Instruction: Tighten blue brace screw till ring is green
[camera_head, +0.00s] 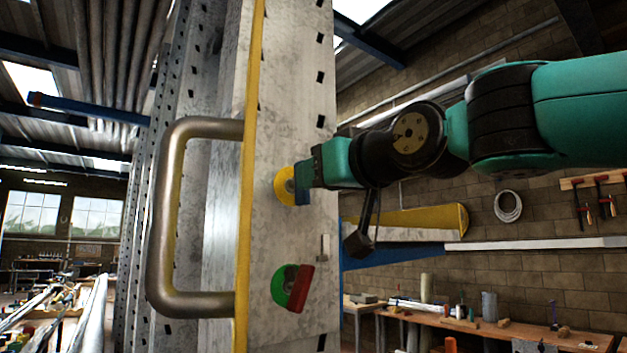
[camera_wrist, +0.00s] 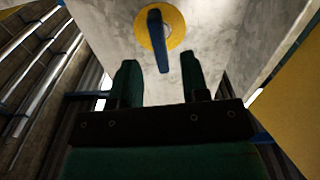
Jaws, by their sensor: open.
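The blue brace screw (camera_wrist: 158,40) has a bar-shaped handle and sits on a yellow ring (camera_wrist: 176,22) on the grey metal face. In the wrist view the bar runs nearly upright in the picture, its lower end between and just beyond my fingertips. My gripper (camera_wrist: 159,64) is open, with one finger on each side of the bar's line and gaps on both sides. In the head view the yellow ring (camera_head: 284,186) shows left of my gripper (camera_head: 308,174), which partly hides the blue screw (camera_head: 303,199). I cannot tell whether the fingers touch it.
A red handle (camera_head: 301,288) on a green ring (camera_head: 278,286) sits lower on the same face. A small grey tab (camera_head: 324,247) sticks out between them. A thick metal grab handle (camera_head: 163,215) stands to the left. A workbench (camera_head: 480,330) is behind at right.

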